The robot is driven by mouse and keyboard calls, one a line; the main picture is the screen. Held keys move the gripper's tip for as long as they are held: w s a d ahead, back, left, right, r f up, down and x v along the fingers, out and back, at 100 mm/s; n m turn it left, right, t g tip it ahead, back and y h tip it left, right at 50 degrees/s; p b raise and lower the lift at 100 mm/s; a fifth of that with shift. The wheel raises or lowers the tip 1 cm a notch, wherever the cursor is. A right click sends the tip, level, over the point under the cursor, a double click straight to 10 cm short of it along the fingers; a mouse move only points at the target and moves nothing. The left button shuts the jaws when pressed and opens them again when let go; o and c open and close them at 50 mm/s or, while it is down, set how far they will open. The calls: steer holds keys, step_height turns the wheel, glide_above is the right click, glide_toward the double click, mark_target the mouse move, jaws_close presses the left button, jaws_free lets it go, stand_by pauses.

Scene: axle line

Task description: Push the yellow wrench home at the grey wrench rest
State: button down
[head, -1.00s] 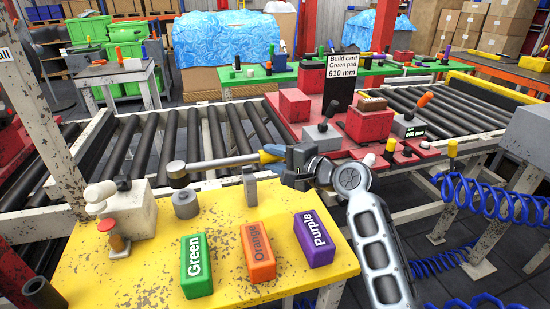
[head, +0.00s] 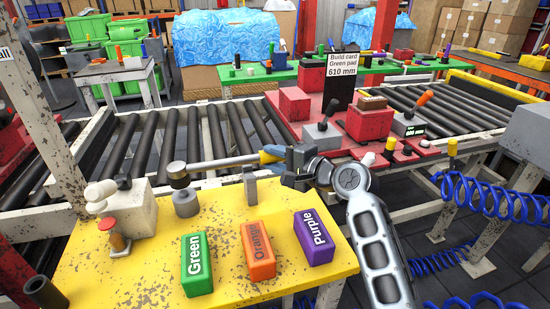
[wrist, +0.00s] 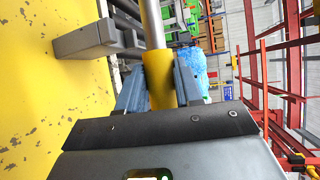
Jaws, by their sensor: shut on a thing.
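The yellow wrench (head: 270,155) is held level above the yellow table, its long metal shaft reaching left to a round head (head: 177,170). My gripper (head: 291,157) is shut on its handle. In the wrist view, the yellow handle (wrist: 158,78) lies between both fingers. The grey wrench rest shows as a short grey cylinder (head: 185,204) and a grey upright (head: 250,187) on the table. The wrench head is just above the cylinder; I cannot tell whether they touch. The shaft passes above the upright. A grey bracket (wrist: 85,40) shows left of the shaft in the wrist view.
Green (head: 197,265), orange (head: 260,250) and purple (head: 314,238) blocks sit on the yellow table (head: 130,285) below the wrench. A whitish box with a red-topped button stands at its left. A roller conveyor (head: 190,135) and red fixture plate (head: 300,125) lie behind.

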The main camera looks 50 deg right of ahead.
steer(key=shift+f+b, duration=1.15)
steer(key=shift+f, duration=0.6)
steer(key=c, duration=0.9)
jaws_free()
steer(key=shift+o, duration=1.2)
steer(key=shift+f, duration=0.15)
steer(key=s+r, duration=0.1)
steer(key=s, duration=0.6)
steer(key=shift+s+a+r+b, duration=0.15)
steer(key=shift+s+r+b, duration=0.15)
steer(key=shift+s, duration=0.05)
